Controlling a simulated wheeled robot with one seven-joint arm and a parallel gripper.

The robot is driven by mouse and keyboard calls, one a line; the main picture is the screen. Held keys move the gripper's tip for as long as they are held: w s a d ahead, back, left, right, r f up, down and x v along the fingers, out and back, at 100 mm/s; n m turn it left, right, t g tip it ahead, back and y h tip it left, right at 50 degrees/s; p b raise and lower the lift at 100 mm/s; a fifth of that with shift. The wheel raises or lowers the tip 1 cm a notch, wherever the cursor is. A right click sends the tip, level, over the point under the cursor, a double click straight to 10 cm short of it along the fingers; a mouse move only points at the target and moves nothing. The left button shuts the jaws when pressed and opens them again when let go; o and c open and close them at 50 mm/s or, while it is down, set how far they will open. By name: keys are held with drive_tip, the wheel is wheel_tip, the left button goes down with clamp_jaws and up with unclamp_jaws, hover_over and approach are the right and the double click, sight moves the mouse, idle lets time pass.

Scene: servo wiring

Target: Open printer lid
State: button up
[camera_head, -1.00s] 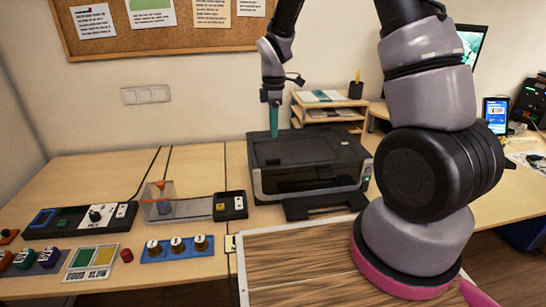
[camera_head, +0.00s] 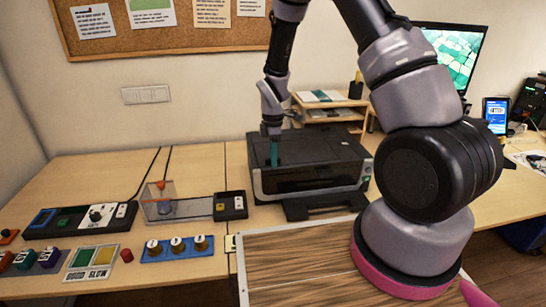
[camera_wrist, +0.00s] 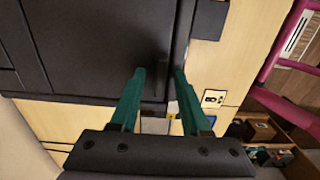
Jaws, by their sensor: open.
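The black printer (camera_head: 318,163) stands on the desk, its lid (camera_head: 325,147) lying flat and closed on top. A black tray juts out at its front. My gripper (camera_head: 273,152) points down at the left part of the printer top. In the wrist view, my gripper's green fingers (camera_wrist: 157,80) are apart with nothing held between them. They are over or beside the edge of the printer (camera_wrist: 95,45); a narrow dark slot or ridge shows by the left fingertip. I cannot tell whether the fingers touch the printer.
Left of the printer stand a clear box with an orange funnel (camera_head: 162,197), a blue block with several knobs (camera_head: 178,248) and a black control panel (camera_head: 82,219). A wooden shelf (camera_head: 330,113) stands behind the printer. A wood-grained surface (camera_head: 300,262) lies in front.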

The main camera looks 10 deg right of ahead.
clamp_jaws()
idle(1.4)
